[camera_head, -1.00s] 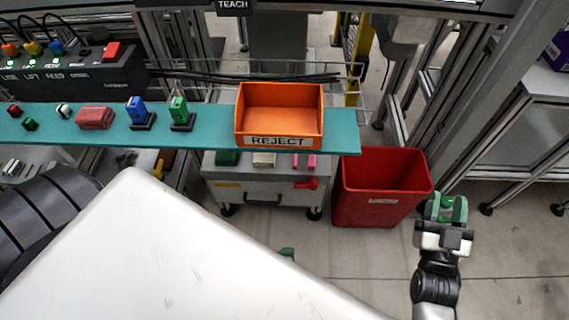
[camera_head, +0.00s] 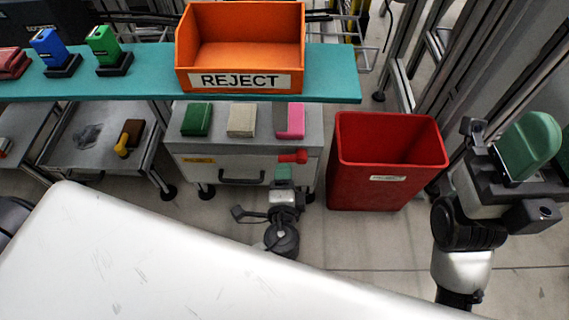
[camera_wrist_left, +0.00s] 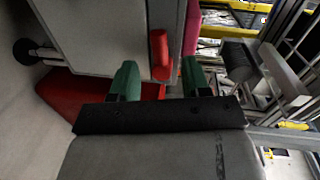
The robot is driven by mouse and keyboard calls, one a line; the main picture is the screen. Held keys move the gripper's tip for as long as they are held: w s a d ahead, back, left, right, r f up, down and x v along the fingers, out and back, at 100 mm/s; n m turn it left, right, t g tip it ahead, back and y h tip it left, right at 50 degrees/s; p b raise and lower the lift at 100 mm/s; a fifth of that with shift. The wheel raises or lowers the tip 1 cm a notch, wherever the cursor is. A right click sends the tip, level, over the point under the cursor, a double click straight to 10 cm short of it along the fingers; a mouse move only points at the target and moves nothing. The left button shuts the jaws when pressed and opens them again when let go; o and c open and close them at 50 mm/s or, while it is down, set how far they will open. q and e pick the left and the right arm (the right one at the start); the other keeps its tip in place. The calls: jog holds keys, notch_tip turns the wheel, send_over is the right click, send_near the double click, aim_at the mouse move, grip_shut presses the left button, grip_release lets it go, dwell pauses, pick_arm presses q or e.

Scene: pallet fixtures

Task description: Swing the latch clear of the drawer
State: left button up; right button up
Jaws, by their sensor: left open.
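The red latch (camera_head: 292,157) sits at the upper right of the front of the grey drawer cabinet (camera_head: 225,168), above and right of the dark drawer handle (camera_head: 241,179). In the left wrist view the latch is a red bar (camera_wrist_left: 160,55). My left gripper (camera_head: 283,173) is open just in front of and below the latch. In the wrist view its green fingers (camera_wrist_left: 160,78) are spread, with the latch bar showing in the gap beyond them; contact cannot be told. My right gripper (camera_head: 545,148) is open and empty at the right edge, far from the latch.
A red bin (camera_head: 385,190) stands close right of the cabinet. Green (camera_head: 197,119), beige (camera_head: 242,120) and pink (camera_head: 290,121) blocks lie on the cabinet top. A teal shelf (camera_head: 140,85) with an orange REJECT bin (camera_head: 240,85) overhangs behind.

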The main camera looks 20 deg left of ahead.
aim_at(285, 161)
pick_arm(q)
jog(key=x, duration=0.5)
jog(key=shift+b, duration=0.4)
